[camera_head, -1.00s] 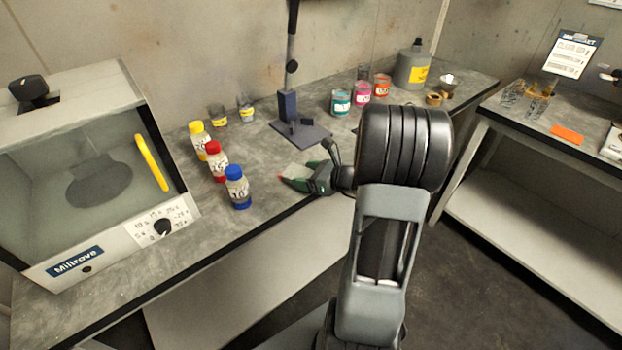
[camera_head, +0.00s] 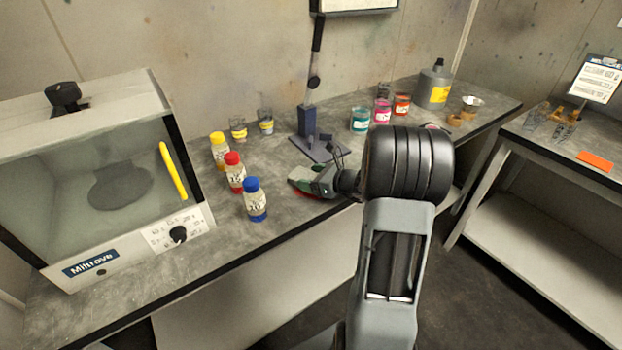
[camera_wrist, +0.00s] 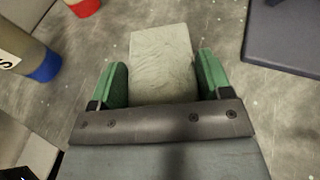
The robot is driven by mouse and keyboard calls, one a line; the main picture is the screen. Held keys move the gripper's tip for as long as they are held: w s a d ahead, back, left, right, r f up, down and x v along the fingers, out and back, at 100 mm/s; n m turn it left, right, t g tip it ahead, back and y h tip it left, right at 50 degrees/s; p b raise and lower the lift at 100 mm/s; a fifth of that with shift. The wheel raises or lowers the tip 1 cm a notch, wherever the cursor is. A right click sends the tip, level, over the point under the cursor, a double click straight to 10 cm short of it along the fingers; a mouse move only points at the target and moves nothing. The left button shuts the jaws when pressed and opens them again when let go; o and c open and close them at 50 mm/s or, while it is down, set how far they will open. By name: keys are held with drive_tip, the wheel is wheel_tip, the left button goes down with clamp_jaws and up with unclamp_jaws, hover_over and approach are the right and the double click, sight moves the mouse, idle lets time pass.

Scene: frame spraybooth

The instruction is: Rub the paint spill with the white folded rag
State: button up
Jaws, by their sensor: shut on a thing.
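My gripper (camera_head: 302,178), with green fingers, is shut on the white folded rag (camera_wrist: 162,65). In the wrist view the rag is a pale, creased block between the two fingers (camera_wrist: 162,85), sticking out past their tips. In the head view it is mostly hidden by the gripper. The red paint spill (camera_head: 303,194) shows as a small patch on the bench top, at the near side of the fingers. The rest of it is hidden beneath the gripper and rag. I cannot tell whether the rag touches the bench.
Bottles with yellow, red and blue caps stand left of my gripper; the blue-capped bottle (camera_head: 255,200) is nearest. A dark stand (camera_head: 318,148) is just behind. A glass-fronted Miltrove machine (camera_head: 120,190) fills the left end. Paint jars (camera_head: 360,120) stand farther right.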

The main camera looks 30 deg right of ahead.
drive_tip(key=shift+s+p, duration=0.4)
drive_tip(key=shift+p, duration=0.05)
wheel_tip(320, 180, up, 6)
drive_tip(key=p, duration=0.4)
drive_tip(key=shift+a+f, duration=0.1)
drive_tip(key=shift+f, duration=0.05)
drive_tip(key=shift+w, duration=0.1)
drive_tip(key=shift+r+p, duration=1.15)
drive_tip(key=shift+r, duration=0.4)
drive_tip(key=shift+f, duration=0.1)
